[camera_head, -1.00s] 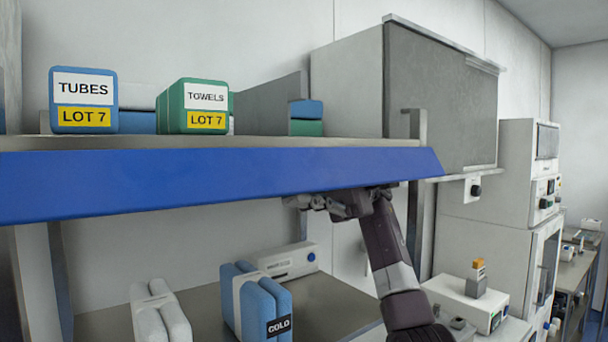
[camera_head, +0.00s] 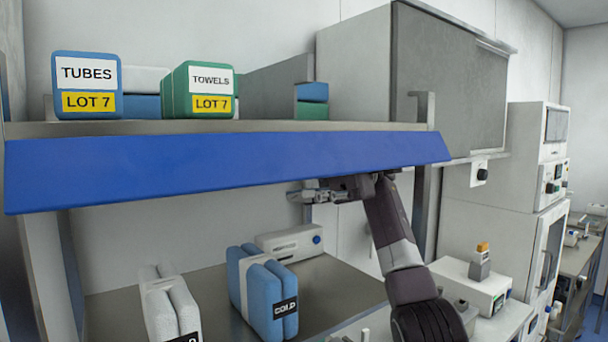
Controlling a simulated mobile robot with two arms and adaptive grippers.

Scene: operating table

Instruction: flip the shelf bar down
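The blue shelf bar (camera_head: 220,165) runs along the front edge of the upper shelf (camera_head: 270,127), its broad face turned toward me. My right gripper (camera_head: 308,193) is just under the bar's lower edge, right of the bar's middle, with its fingers pointing left. The bar partly hides the top of this gripper. I cannot tell whether it touches the bar or whether its fingers are open or shut. I see nothing held in it. My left gripper is not in view.
A blue TUBES box (camera_head: 87,86) and a green TOWELS box (camera_head: 200,90) stand on the upper shelf. White packs (camera_head: 165,305) and blue COLD packs (camera_head: 262,292) stand on the lower surface (camera_head: 335,285). A grey cabinet (camera_head: 445,85) stands behind at right.

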